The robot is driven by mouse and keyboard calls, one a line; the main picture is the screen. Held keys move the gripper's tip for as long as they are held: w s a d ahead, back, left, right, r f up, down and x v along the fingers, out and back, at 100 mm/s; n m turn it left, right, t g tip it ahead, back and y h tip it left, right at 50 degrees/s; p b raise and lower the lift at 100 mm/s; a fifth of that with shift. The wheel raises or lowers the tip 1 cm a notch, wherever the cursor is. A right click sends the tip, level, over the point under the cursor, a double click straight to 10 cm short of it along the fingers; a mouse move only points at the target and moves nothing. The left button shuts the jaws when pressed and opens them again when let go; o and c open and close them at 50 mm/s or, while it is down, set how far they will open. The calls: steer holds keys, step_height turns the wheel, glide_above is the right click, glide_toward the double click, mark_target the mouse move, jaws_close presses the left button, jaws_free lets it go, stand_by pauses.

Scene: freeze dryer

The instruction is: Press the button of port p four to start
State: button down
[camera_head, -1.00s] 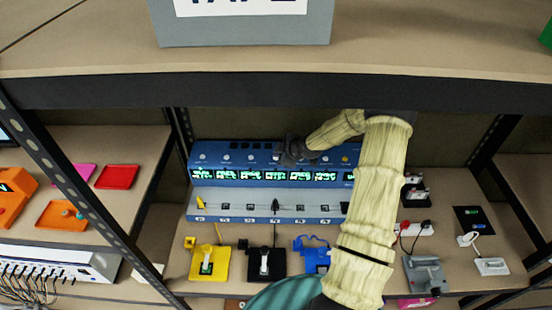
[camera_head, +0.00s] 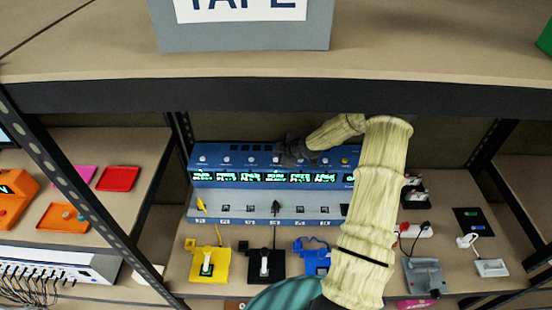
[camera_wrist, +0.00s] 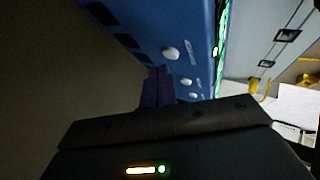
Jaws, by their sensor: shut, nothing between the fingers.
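The blue freeze dryer unit (camera_head: 340,172) stands on the shelf, with a row of small round buttons on top, lit green displays below, and a row of ports along its lower front. The fourth button from the left (camera_head: 276,160) shows just left of my gripper (camera_head: 290,152). My gripper is shut and empty, over the unit's top near the middle of the row, and hides part of it. In the wrist view its dark fingertips (camera_wrist: 158,86) are beside a row of pale buttons (camera_wrist: 171,53). I cannot tell whether they touch. Port labels are too small to read.
Yellow (camera_head: 209,265), black (camera_head: 266,265) and blue (camera_head: 315,262) plug devices sit in front of the unit. A shelf edge (camera_head: 200,95) with a grey TAPE box (camera_head: 240,35) overhangs above. A slanted dark post (camera_head: 70,175) stands left.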

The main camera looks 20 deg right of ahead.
step_height(320, 180, up, 6)
steer(key=p, duration=0.4)
stand_by(0.5)
steer(key=shift+f, duration=0.15)
stand_by(0.4)
steer(key=shift+f+b, duration=2.05)
steer(key=shift+f, duration=0.85)
